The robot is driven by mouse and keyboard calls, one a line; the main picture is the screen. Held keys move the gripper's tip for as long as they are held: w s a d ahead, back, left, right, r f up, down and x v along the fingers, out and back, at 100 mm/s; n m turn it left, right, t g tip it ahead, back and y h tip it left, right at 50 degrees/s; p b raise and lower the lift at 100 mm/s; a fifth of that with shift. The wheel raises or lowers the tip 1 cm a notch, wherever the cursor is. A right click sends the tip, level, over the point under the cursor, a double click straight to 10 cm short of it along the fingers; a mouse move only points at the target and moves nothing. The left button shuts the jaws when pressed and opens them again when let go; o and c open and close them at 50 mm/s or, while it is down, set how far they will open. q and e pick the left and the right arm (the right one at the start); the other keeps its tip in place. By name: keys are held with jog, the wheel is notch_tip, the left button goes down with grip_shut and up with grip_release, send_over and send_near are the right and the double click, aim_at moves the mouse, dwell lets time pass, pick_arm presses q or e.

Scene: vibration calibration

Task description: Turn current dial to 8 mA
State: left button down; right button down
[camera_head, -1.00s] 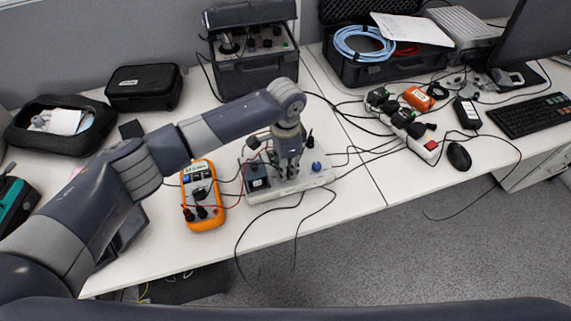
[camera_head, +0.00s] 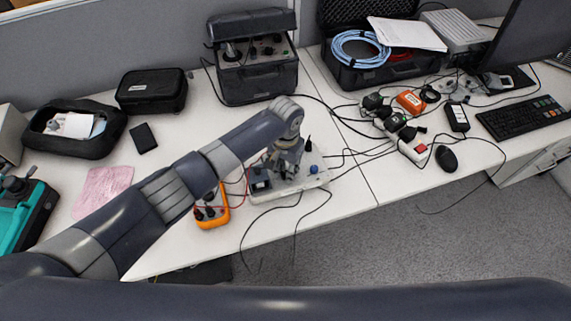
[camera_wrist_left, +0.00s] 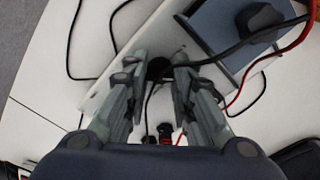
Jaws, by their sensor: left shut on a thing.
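My left gripper (camera_head: 287,172) points down over the middle of the box. In the left wrist view, the fingers of my left gripper (camera_wrist_left: 158,72) are on either side of a black knob (camera_wrist_left: 158,68), shut on it. The dial's markings cannot be read. The knob is hidden by the gripper in the head view. My right gripper is not in view.
An orange multimeter (camera_head: 213,214) lies left of the box, partly behind my left arm. Black leads (camera_head: 246,245) hang over the table's front edge. A power strip (camera_head: 413,150) and mouse (camera_head: 446,158) are to the right. A black case (camera_head: 257,80) stands behind.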

pick_arm(q)
jog(key=shift+n, duration=0.4)
jog(key=shift+w+p, duration=0.1)
jog(key=shift+p, duration=0.2)
jog(key=c, duration=1.3)
grip_release()
jog(key=shift+c, duration=0.2)
jog(key=shift+r, duration=0.2)
notch_tip(320, 180, up, 12)
jog(key=shift+f, duration=0.2)
